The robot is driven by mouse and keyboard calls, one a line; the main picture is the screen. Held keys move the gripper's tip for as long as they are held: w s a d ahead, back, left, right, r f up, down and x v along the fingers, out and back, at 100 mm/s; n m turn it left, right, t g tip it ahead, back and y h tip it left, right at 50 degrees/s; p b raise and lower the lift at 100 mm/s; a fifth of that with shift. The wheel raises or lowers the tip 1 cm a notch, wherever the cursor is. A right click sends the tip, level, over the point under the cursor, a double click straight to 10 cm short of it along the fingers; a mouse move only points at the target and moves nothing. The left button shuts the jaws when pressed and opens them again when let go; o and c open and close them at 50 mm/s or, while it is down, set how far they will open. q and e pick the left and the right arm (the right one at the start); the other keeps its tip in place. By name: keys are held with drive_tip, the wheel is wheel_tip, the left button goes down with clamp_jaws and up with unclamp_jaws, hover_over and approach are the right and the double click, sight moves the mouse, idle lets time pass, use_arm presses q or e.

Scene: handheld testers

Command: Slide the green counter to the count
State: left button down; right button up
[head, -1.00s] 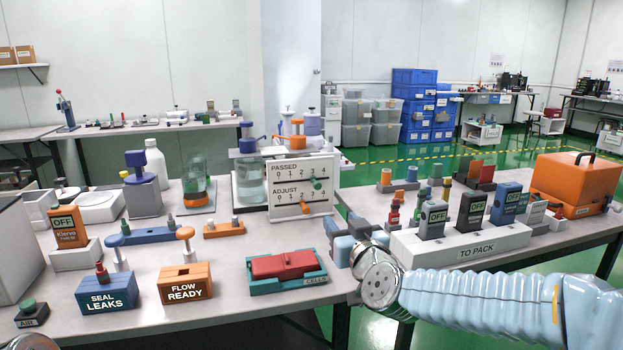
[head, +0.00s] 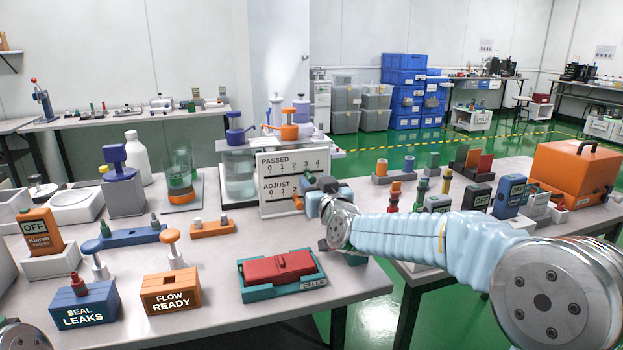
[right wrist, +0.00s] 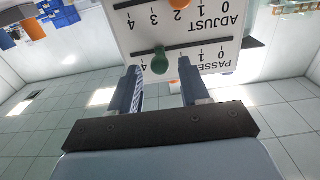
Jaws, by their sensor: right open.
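A white counter board (head: 267,208) with rows marked PASSED and ADJUST stands at the table's back edge. Its green counter (head: 311,178) is on the PASSED slot, partly hidden by my right gripper (head: 308,194) in the head view. In the right wrist view, where the board appears upside down, the green counter (right wrist: 160,60) is near the place for 3. My open right gripper (right wrist: 157,68) has one finger on each side of it in the picture; I see no contact. An orange counter (right wrist: 183,5) is on the ADJUST slot near 2. My left gripper is out of view.
A teal tray with a red block (head: 283,265) lies in front of the board. Left of it are the FLOW READY box (head: 171,292) and SEAL LEAKS box (head: 84,303). A glass jar (head: 239,175) stands just left of the board. The TO PACK testers stand right, beyond my arm.

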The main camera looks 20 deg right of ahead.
sight(312, 180)
drive_tip(key=shift+w, duration=1.7)
drive_tip(key=shift+c, duration=0.4)
clamp_jaws()
drive_tip(key=shift+a, duration=0.1)
